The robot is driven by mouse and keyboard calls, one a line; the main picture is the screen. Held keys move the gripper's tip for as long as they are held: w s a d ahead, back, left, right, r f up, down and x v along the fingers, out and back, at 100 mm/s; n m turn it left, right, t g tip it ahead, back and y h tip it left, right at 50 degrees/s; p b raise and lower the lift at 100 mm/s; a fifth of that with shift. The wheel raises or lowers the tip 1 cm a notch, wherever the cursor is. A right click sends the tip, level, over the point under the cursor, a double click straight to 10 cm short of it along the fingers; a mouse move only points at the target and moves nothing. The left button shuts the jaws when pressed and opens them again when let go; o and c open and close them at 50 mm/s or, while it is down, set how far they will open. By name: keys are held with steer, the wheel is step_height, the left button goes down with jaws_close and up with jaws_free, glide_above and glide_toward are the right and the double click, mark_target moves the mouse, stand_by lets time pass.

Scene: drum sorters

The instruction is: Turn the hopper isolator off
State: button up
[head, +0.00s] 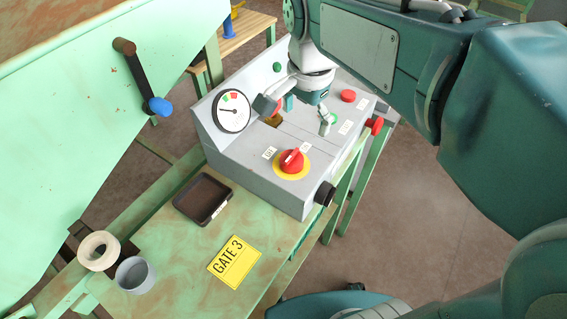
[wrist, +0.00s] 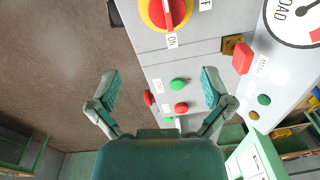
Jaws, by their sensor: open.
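The isolator is a red rotary knob on a yellow disc (head: 291,161), on the near part of the grey control box's sloped top (head: 240,160). It also shows at the top of the wrist view (wrist: 166,12), partly cut off. Its white pointer line aims at the ON label (wrist: 172,40); the OFF label (wrist: 206,5) is to the side. My gripper (head: 296,110) is open and empty above the far part of the panel, beyond the knob and apart from it. In the wrist view its spread fingers (wrist: 160,80) frame the panel edge and floor.
A dial gauge (head: 233,111), a red lever (wrist: 243,57), and green (wrist: 180,84) and red (wrist: 182,107) buttons are nearby. The bench holds a tray (head: 190,218), cup (head: 135,275), tape roll (head: 98,251) and GATE 3 sign (head: 234,261).

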mark_target(293, 153)
steer(key=shift+w+a+f+m+g, duration=0.15)
steer(key=shift+a+m, duration=0.1)
steer(key=shift+a, duration=0.25)
steer(key=shift+w+a+m+g, duration=0.15)
steer(key=shift+a+m, duration=0.1)
steer(key=shift+a, duration=0.2)
step_height(293, 153, down, 11)
steer(key=shift+r, duration=0.1)
steer(key=shift+d, duration=0.1)
steer(key=c, duration=1.1)
